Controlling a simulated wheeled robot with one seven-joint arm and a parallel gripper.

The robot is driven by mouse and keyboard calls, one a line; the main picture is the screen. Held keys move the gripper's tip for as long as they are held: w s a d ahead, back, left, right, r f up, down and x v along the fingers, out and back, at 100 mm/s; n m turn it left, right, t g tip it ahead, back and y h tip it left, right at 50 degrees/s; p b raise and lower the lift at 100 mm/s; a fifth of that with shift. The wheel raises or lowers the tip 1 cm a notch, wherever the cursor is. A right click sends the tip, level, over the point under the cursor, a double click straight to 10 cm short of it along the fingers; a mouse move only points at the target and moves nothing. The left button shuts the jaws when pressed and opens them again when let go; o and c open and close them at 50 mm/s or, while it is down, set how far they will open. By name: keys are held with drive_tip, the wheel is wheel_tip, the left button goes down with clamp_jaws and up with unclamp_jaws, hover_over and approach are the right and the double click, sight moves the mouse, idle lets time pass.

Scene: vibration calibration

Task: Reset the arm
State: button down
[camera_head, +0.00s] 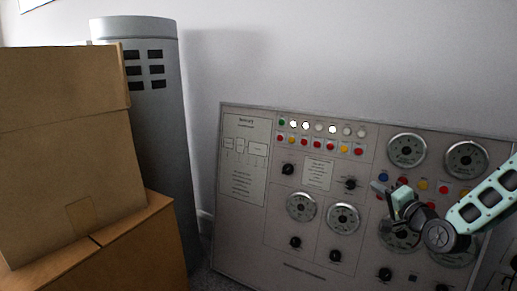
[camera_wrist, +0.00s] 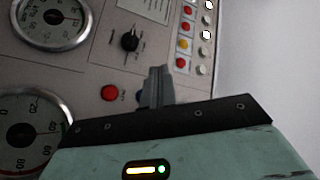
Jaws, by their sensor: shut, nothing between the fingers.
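My gripper (camera_head: 385,191) is in front of the right half of a grey control panel (camera_head: 240,237) in the head view. It is shut and empty, and my arm reaches in from the right edge. In the wrist view my gripper (camera_wrist: 160,75) shows as two grey fingers together, with the panel (camera_wrist: 90,70) behind them. A black knob (camera_wrist: 130,40) and a red button (camera_wrist: 110,92) show beside the fingers. I cannot tell how far the fingers are from the panel. My arm hides part of the lower right dials.
The panel has rows of coloured buttons, white lamps, knobs and round dials (camera_head: 342,218). Cardboard boxes (camera_head: 65,150) are stacked at the left. A tall grey cylinder (camera_head: 165,130) stands behind them. The wall above the panel is bare.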

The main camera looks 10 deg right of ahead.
drive_tip(key=s+a+f+n+g, duration=0.1)
drive_tip(key=s+a+n+g, duration=0.4)
drive_tip(key=a, duration=0.5)
drive_tip(key=s+a+f+n+g, duration=0.1)
drive_tip(key=s+a+n+g, duration=0.35)
drive_tip(key=a, duration=0.65)
drive_tip(key=s+a+r+n+g+h, duration=0.1)
drive_tip(key=s+a+r+n+g, duration=0.15)
drive_tip(key=s, duration=0.65)
drive_tip(key=s+a+r+n+g+h, duration=0.1)
drive_tip(key=s+n+g, duration=0.2)
drive_tip(key=s, duration=0.6)
drive_tip(key=s+a+r+n+g+h, duration=0.1)
drive_tip(key=s+a+n+g, duration=0.15)
drive_tip(key=s, duration=0.65)
wheel_tip(320, 180, up, 35)
drive_tip(key=p, duration=3.4)
drive_tip(key=shift+s+d+p, duration=0.3)
drive_tip(key=shift+s+d, duration=0.05)
drive_tip(key=shift+d, duration=0.05)
drive_tip(key=shift+f, duration=0.1)
